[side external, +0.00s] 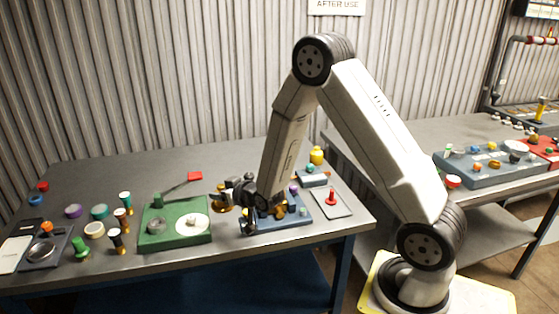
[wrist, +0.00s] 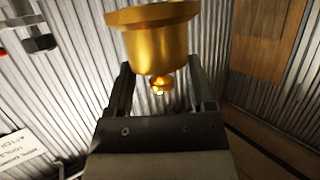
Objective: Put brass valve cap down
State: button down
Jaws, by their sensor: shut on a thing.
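The brass valve cap (wrist: 153,38) is a shiny gold cup with a flared rim and a small round knob. It fills the upper middle of the wrist view. My gripper (wrist: 162,78) is shut on it, with a finger on each side near the knob. In the side view my gripper (side external: 226,192) is at the right edge of the green tray (side external: 175,241), seemingly held level above the table. Only a small gold part of the cap shows there, partly hidden by the dark fingers.
A blue tray (side external: 283,222) with small parts is right of my gripper. Several valves and caps stand at the left. The table's back left is clear.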

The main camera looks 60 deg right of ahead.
jog(key=s+d+r, duration=0.3)
jog(key=s+d, duration=0.1)
jog(key=d, duration=0.3)
jog(key=s+d+r, duration=0.3)
jog(key=s+d, duration=0.1)
jog(key=d, duration=0.4)
jog(key=shift+d+r, duration=0.15)
jog(key=shift+r, duration=0.1)
jog(key=shift+f, duration=0.1)
jog(key=shift+f, duration=2.15)
jog(key=shift+f, duration=0.15)
jog(key=shift+f, duration=1.65)
jog(key=shift+f, duration=0.3)
